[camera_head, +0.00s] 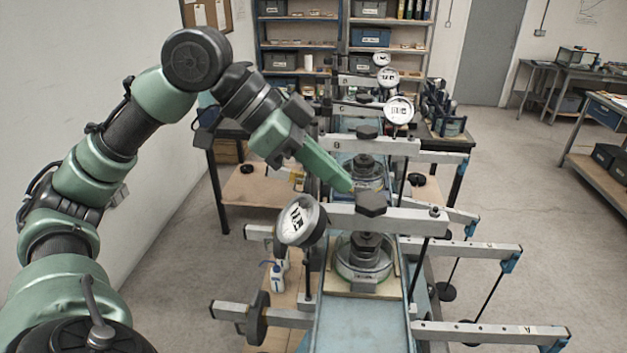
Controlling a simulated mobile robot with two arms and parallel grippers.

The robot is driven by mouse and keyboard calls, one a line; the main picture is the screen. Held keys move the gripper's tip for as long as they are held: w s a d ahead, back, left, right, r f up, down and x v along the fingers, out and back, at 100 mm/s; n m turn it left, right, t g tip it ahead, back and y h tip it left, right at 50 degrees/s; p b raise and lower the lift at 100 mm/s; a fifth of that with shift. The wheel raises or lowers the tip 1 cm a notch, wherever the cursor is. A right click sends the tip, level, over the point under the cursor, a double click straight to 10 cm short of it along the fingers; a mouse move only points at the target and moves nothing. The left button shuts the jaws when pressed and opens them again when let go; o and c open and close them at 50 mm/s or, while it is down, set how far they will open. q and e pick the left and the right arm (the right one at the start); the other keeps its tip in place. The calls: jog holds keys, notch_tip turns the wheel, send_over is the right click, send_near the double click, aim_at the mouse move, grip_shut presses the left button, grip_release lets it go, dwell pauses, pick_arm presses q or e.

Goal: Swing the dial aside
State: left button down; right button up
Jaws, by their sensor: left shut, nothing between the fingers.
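The nearest round dial (300,221) has a white face and metal rim, and sits left of the front crossbeam (327,216), turned to the left and tilted. Its foot on the frame is partly hidden. My left gripper (348,186) reaches in from the upper left. Its green fingers are shut and empty, with their tips just above and left of the black hex knob (371,204) on the crossbeam. The tips are up and right of the dial; I cannot tell whether they touch the knob. My right gripper is not in view.
More dials (398,110) stand on frames behind, in a row. Metal lever arms (460,250) with hanging rods stick out to the right. A round cell (364,262) sits beneath the crossbeam. A white bottle (278,277) stands left.

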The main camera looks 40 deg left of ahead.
aim_at(313, 187)
pick_arm(q)
jog(key=shift+s+a+f+b, duration=0.6)
jog(key=shift+s+a+f, duration=0.25)
jog(key=shift+a+f, duration=0.25)
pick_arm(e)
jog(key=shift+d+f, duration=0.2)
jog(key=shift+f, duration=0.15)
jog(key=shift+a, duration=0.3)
